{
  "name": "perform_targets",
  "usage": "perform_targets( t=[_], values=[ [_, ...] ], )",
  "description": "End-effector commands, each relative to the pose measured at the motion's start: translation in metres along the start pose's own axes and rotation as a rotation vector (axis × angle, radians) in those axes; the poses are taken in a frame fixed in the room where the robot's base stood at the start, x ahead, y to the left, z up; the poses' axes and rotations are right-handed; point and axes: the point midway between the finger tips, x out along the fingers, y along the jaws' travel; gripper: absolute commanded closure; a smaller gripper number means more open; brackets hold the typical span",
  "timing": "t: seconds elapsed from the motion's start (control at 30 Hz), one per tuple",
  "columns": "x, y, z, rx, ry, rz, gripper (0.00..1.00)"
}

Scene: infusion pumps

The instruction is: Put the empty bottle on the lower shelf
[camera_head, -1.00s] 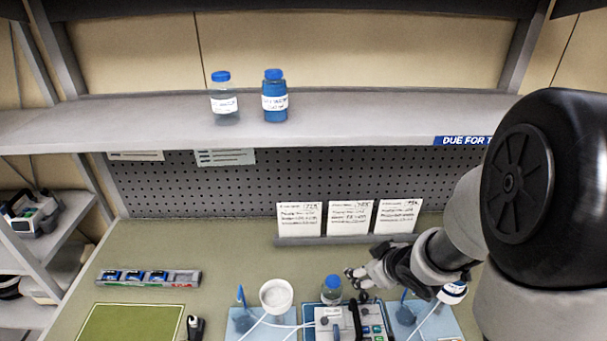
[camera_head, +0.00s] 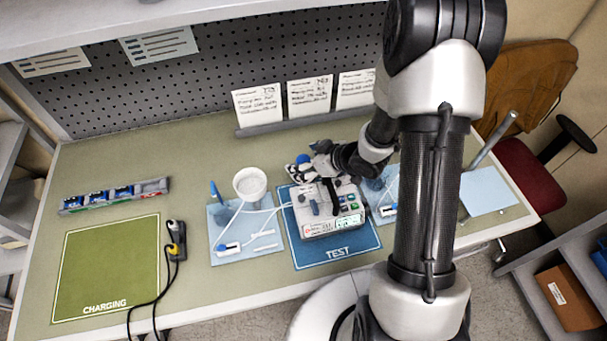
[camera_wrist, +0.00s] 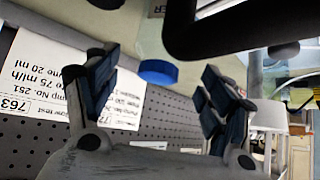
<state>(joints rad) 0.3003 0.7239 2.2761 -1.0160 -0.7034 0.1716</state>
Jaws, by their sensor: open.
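The bottle's blue cap (camera_head: 303,158) shows just behind the pump (camera_head: 331,212); its body is mostly hidden by my gripper (camera_head: 300,171). In the wrist view, the blue cap (camera_wrist: 158,72) lies between the two spread fingers of my gripper (camera_wrist: 163,84), with gaps on both sides. My gripper is open and holds nothing. I cannot tell whether the bottle is empty. The grey shelf (camera_head: 150,18) above the table shows only in part at the top left, and its upper surface with bottles is out of view.
The pump stands on the blue TEST mat (camera_head: 356,254). A white cup (camera_head: 250,183) and tubing on a pale pad are left of it. White cards (camera_head: 310,96) stand behind on a ledge. The green CHARGING mat (camera_head: 105,270) is bare.

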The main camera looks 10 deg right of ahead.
Motion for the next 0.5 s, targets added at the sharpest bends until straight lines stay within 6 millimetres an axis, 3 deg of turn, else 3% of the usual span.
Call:
perform_targets(
  t=[0.23, 0.5],
  values=[
    [0.019, 0.0, 0.002, 0.0, -0.001, -0.001, 0.25],
    [0.057, 0.002, 0.005, -0.002, -0.001, -0.001, 0.25]
  ],
)
